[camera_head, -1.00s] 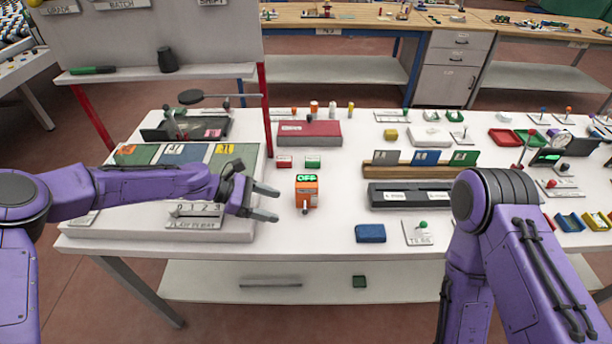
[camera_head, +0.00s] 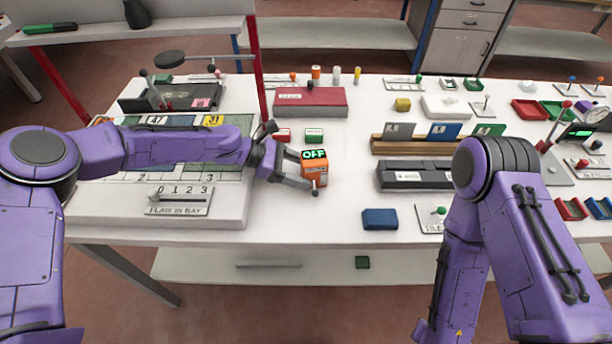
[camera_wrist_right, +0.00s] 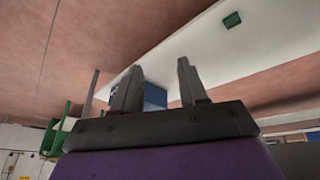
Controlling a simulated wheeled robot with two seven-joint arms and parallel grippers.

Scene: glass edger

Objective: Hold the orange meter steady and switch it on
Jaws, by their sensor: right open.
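The orange meter (camera_head: 315,172) stands upright on the white table in the head view. Its dark top display reads OFF in green, and a small pale switch lever (camera_head: 315,190) shows low on its front. My left gripper (camera_head: 306,172) reaches in from the left with its fingers apart. One finger runs behind the meter, its tip partly hidden, and the other passes along its front, near the lever. I cannot tell whether either finger touches. My right gripper (camera_wrist_right: 160,85) is open and empty in the right wrist view; it is hidden in the head view.
A blue block (camera_head: 380,219) lies right of the meter, and a black case (camera_head: 415,176) sits beyond it. Small red and green blocks (camera_head: 314,135) lie behind the meter. The flaw-in-bay board (camera_head: 200,222) is under my left arm. White table is bare in front of the meter.

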